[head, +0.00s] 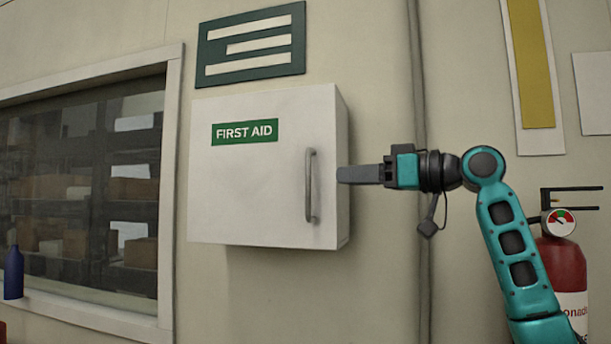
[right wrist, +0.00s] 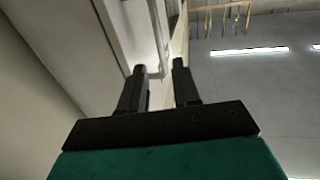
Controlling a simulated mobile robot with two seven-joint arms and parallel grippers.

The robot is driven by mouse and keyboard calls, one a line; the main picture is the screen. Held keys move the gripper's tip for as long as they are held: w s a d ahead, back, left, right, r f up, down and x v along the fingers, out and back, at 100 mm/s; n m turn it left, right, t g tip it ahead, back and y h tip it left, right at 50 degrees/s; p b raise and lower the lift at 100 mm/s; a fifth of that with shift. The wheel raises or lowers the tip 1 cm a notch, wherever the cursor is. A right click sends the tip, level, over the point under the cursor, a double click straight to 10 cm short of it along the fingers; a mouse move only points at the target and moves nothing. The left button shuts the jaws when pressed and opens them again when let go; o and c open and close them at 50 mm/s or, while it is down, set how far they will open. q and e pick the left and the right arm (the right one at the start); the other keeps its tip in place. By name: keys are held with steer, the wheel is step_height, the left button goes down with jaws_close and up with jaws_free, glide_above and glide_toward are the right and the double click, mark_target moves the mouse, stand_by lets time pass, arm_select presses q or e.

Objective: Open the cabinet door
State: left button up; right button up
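The white first aid cabinet (head: 255,190) hangs on the wall in the middle of the head view, with a green FIRST AID label on its front. Its door looks shut. A grey vertical bar handle (head: 311,186) stands out near the door's right edge. My right gripper (head: 340,174) points left at the cabinet's right side, just right of the handle. In the right wrist view its two fingers (right wrist: 160,68) are apart with nothing seen gripped between them. Whether the fingertips touch the cabinet, I cannot tell. My left gripper is not in view.
A window (head: 85,190) with shelves of boxes behind it is at the left, with a blue bottle (head: 13,272) on its sill. A vertical pipe (head: 417,90) runs down the wall behind my right wrist. A red fire extinguisher (head: 562,270) stands at the lower right.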

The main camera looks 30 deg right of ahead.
steer(key=p, duration=0.1)
glide_above(308, 212)
steer(key=shift+w+d, duration=0.2)
steer(key=shift+w, duration=0.05)
steer(key=shift+c, duration=0.3)
jaws_close()
